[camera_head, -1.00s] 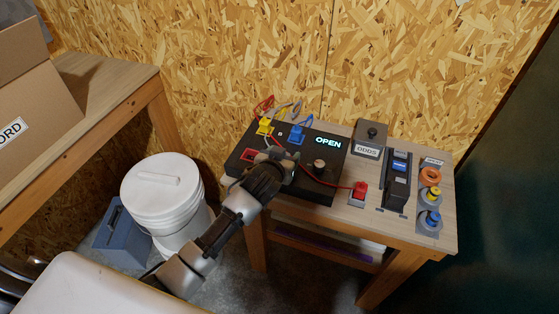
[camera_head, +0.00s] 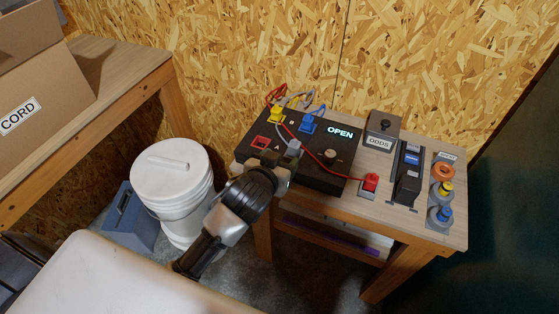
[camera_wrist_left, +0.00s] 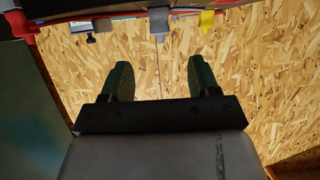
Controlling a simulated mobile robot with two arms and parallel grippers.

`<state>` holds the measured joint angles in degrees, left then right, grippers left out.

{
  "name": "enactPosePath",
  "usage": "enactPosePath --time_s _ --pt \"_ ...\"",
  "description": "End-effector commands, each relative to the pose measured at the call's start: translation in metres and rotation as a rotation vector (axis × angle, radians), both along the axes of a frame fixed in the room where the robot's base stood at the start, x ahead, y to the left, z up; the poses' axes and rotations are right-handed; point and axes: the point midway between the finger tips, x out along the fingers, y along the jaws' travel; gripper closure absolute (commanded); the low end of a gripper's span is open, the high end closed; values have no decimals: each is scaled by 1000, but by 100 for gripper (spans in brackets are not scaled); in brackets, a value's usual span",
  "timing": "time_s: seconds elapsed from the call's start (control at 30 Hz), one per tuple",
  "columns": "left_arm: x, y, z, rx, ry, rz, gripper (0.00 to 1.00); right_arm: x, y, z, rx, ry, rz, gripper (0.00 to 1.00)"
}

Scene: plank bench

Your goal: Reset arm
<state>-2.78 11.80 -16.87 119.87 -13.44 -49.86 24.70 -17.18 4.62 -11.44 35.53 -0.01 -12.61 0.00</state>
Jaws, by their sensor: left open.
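My left gripper (camera_head: 272,166) is at the front left edge of the black box with the lit OPEN display (camera_head: 340,132). In the left wrist view its two dark fingers (camera_wrist_left: 160,78) stand apart with nothing between them, only the chipboard wall behind. A grey plug (camera_head: 293,149) sits on the box just beyond the gripper. A yellow plug (camera_head: 276,114) and a blue plug (camera_head: 308,123) stand at the back of the box. The red socket (camera_head: 261,142) shows no plug. My right gripper is not in view.
A red plug (camera_head: 370,183) stands in a holder on the small bench (camera_head: 400,218). The ODDS box (camera_head: 382,131), a black switch unit (camera_head: 407,178) and ring holders (camera_head: 441,192) stand to the right. A white bucket (camera_head: 172,183) is left of my arm.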

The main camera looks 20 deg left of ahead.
Motion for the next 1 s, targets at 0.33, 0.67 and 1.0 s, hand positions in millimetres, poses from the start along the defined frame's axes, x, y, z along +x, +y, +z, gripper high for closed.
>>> enactPosePath --time_s 0.33,0.67,1.0 --pt "0 0 -1 0 1 0 39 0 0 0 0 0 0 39" --pt "-93 18 -52 52 356 12 39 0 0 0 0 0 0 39" --pt "-208 30 -78 105 746 -67 39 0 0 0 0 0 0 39"
